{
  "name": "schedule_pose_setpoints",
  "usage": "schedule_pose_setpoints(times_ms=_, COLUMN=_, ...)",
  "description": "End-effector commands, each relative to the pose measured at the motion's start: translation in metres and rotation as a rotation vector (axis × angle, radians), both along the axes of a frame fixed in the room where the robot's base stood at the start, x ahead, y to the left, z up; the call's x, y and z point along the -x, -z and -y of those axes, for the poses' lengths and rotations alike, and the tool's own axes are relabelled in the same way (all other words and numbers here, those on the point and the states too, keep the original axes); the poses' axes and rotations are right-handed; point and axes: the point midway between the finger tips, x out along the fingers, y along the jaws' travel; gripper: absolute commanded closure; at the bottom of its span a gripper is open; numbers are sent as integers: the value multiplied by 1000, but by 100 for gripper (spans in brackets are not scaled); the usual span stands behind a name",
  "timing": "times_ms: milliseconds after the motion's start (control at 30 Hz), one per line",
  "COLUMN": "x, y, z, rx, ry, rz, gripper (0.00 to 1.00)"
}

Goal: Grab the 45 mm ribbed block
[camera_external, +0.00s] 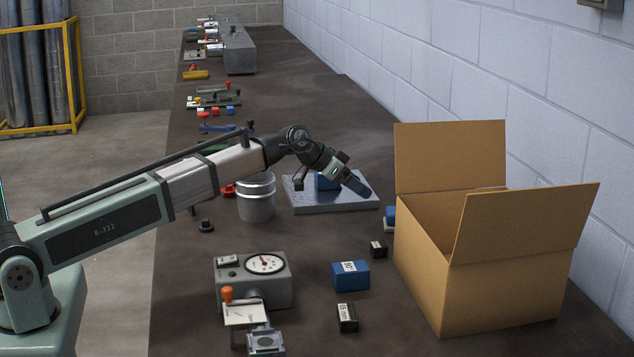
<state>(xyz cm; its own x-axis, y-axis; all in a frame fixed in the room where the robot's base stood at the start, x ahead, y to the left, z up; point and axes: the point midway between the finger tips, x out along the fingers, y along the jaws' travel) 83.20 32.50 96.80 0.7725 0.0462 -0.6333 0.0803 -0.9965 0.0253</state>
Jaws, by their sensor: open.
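My gripper (329,184) is open above the grey metal plate (362,202). A blue block (322,183) shows between its fingers, partly hidden by the hand; I cannot tell whether they touch. Another blue block (350,276) with a white label stands on the bench in front of the plate. A small black block (347,318) with a white label stands nearer the camera. Another small black block (378,249) and a partly hidden blue block (389,218) stand beside the carton. The labels and any ribs are too small to read surely, so I cannot tell which block is 45 mm.
An open cardboard carton (480,260) stands at the right by the wall. A metal canister (257,198) is left of the plate. A grey dial gauge box (255,280) sits at the front. Tools line the far left bench edge. Bench between the plate and gauge box is mostly clear.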

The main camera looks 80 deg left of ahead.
Motion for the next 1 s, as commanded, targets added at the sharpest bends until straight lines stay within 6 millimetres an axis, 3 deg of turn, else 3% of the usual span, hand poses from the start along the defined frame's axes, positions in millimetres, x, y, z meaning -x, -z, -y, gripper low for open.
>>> schedule_pose_setpoints(times_ms=33, x=-2, y=8, z=26, rx=4, ry=22, rz=-45, gripper=22)
schedule_pose_setpoints(times_ms=100, x=-1, y=19, z=54, rx=5, ry=42, rz=-113, gripper=22)
schedule_pose_setpoints(times_ms=200, x=3, y=33, z=85, rx=1, ry=63, rz=-197, gripper=22)
schedule_pose_setpoints(times_ms=333, x=9, y=44, z=112, rx=-6, ry=78, rz=-274, gripper=22)
schedule_pose_setpoints(times_ms=633, x=1, y=50, z=125, rx=-13, ry=83, rz=-317, gripper=22)
schedule_pose_setpoints(times_ms=1000, x=-60, y=50, z=124, rx=-12, ry=84, rz=-316, gripper=22)
